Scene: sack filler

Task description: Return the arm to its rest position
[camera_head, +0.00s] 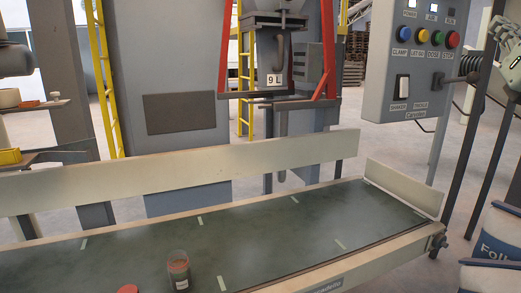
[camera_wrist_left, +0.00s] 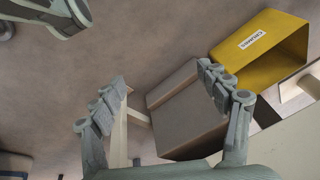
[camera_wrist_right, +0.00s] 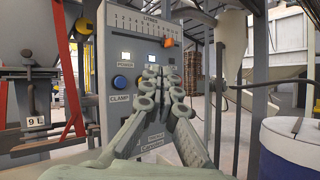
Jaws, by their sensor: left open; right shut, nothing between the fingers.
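My right gripper (camera_head: 508,62) is at the right edge of the head view, beside the grey control panel (camera_head: 412,100). In the right wrist view its fingers (camera_wrist_right: 165,78) are shut together with nothing between them, in front of the control panel (camera_wrist_right: 112,55). My left gripper (camera_wrist_left: 160,82) shows in the left wrist view with its fingers spread and empty. Beyond it are a grey box-like thing (camera_wrist_left: 190,120) and a yellow bin (camera_wrist_left: 265,50).
A conveyor (camera_head: 240,235) with raised side boards crosses the foreground. A jar (camera_head: 178,275) and a red lid (camera_head: 127,290) are at its near side. White-and-blue sacks (camera_head: 495,240) are at the right. A red-framed filler spout (camera_head: 278,50) stands behind.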

